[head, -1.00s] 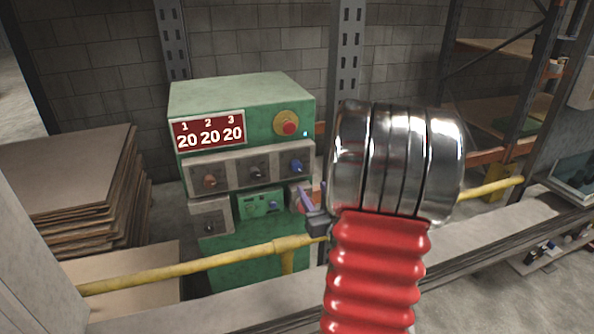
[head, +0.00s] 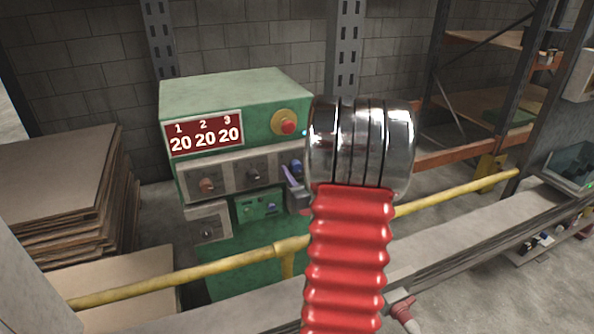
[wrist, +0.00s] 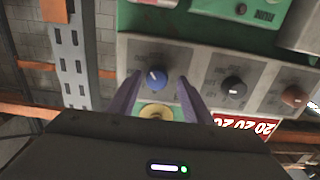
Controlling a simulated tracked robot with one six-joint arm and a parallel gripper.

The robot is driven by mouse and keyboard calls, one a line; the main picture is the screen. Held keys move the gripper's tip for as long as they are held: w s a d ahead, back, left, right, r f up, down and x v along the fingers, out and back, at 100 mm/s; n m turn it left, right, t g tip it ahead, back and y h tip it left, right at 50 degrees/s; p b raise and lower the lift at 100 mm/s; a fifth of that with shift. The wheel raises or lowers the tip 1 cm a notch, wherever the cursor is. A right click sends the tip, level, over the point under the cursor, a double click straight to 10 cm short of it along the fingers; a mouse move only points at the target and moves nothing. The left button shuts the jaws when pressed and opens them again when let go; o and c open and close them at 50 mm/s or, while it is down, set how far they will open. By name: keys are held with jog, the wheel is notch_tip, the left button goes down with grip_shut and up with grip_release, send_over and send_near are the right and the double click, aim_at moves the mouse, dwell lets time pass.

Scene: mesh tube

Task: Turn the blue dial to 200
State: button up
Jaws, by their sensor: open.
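The blue dial (head: 296,165) is the rightmost knob on the grey panel of the green machine, partly hidden by my gripper and arm. My gripper (head: 289,175) has purple fingers and is at the dial. In the wrist view, where the machine appears upside down, the blue dial (wrist: 155,77) lies between the tips of the two open fingers (wrist: 158,82). I see a gap on both sides of it; contact cannot be told. The red display (head: 204,134) reads 20 under each of 1, 2 and 3.
A black dial (head: 253,176) and an orange dial (head: 207,186) share the panel. A red button (head: 288,127) sits above on the machine. A yellow rail (head: 180,275) crosses in front. Stacked boards (head: 60,190) stand at the left.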

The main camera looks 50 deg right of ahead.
jog(key=shift+s+d, duration=0.1)
jog(key=shift+s, duration=0.05)
jog(key=shift+s, duration=0.1)
jog(key=shift+c, duration=0.4)
jog(key=c, duration=1)
jog(key=shift+n, duration=1.2)
jog(key=o, duration=1.1)
